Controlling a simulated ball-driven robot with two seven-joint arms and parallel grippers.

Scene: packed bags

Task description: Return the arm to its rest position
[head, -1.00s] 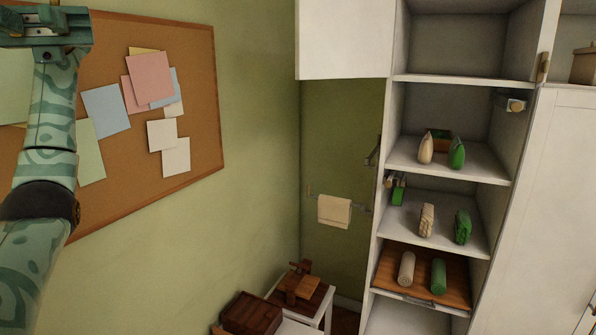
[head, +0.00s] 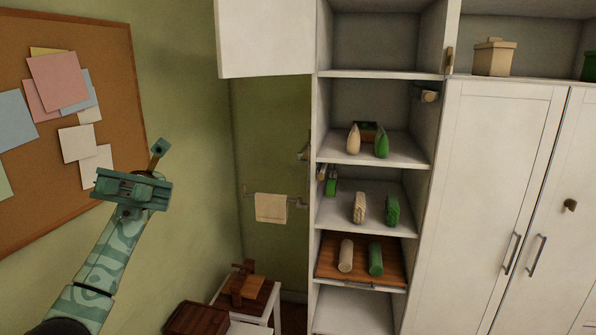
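My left arm comes in from the lower left, and its green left gripper (head: 157,152) is raised in front of the green wall, right of the cork board. One finger points up and the other is not clearly seen, so I cannot tell its opening. I see nothing held in it. It is well apart from the open shelf unit (head: 313,130). My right gripper is not in view.
The shelves hold a beige bag (head: 353,140), a green bag (head: 381,142) and several other items. A pull-out wooden tray (head: 327,262) holds two rolls. A towel (head: 271,208) hangs beside the unit. A small table (head: 262,312) stands below. White cupboard doors (head: 490,170) are right.

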